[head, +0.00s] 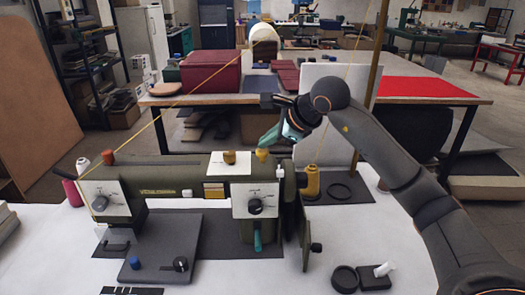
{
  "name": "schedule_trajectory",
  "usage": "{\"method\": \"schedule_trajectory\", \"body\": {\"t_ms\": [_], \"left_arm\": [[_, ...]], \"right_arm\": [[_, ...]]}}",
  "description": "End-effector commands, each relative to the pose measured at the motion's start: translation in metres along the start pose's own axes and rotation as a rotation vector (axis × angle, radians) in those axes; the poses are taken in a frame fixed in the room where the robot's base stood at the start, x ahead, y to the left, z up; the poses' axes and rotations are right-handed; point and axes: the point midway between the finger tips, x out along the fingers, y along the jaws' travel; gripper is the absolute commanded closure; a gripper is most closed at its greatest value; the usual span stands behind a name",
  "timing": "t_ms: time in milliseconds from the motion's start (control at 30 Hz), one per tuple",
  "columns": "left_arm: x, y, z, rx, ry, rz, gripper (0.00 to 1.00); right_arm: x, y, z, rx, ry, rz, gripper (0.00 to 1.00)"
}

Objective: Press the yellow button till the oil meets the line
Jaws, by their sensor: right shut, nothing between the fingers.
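An olive-green machine (161,190) stands on the white table. Two small caps sit on its top: a yellow one (262,155) and a browner amber one (229,157). An amber window (213,190) shows on its front; I cannot make out an oil level or a line in it. My right gripper (268,139) is shut and empty, pointing down and left just above the yellow cap. Whether its tip touches the cap is unclear. My left gripper is not in view.
An orange-yellow thread spool (312,182) stands right of the machine, near my right arm. Black round parts (344,279) lie at the front right. A yellow thread runs diagonally above the machine.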

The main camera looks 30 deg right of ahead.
Motion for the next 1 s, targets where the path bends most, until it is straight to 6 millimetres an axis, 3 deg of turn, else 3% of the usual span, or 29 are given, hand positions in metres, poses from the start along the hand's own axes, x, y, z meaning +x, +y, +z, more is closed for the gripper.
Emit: {"method": "schedule_trajectory", "body": {"t_ms": [1000], "left_arm": [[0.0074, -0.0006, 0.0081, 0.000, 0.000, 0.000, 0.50]], "right_arm": [[0.0100, 0.0076, -0.0078, 0.000, 0.004, 0.003, 1.00]]}}
